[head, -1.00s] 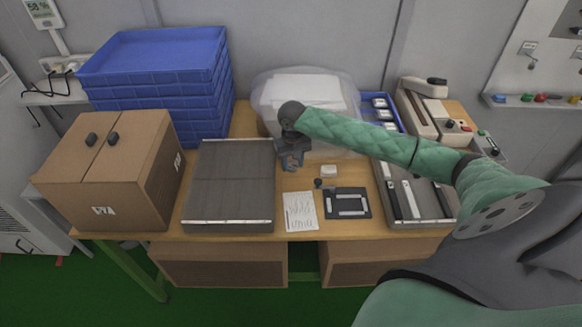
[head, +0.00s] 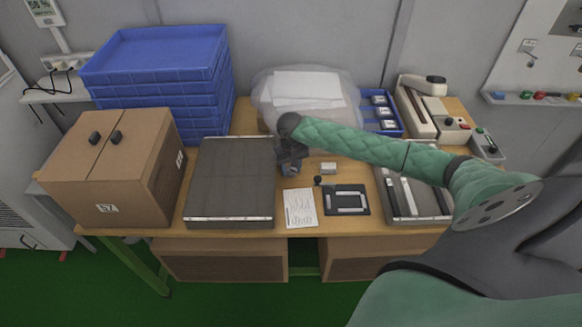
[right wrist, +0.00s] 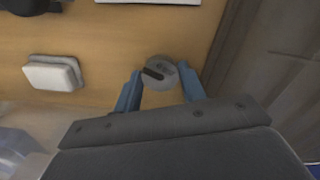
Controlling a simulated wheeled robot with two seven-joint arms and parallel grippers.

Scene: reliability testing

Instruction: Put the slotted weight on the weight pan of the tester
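The slotted weight (right wrist: 160,72) is a small round grey disc with a dark slot, seen over the wooden table in the right wrist view. My right gripper (right wrist: 160,70) has its two blue fingers on either side of the disc, with what looks like a narrow gap at each side. In the head view my right gripper (head: 289,168) points down beside the grey slab; the weight is hidden there. A cream tester-like device (head: 424,108) stands at the back right; I cannot make out its weight pan. My left gripper is not in view.
A white block (head: 328,168), a dark knobbed piece (head: 318,181), a paper sheet (head: 300,208) and a black frame (head: 347,200) lie nearby. The grey slab (head: 230,180) is close on the left. A plastic bag (head: 305,95) and blue bin (head: 382,112) stand behind.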

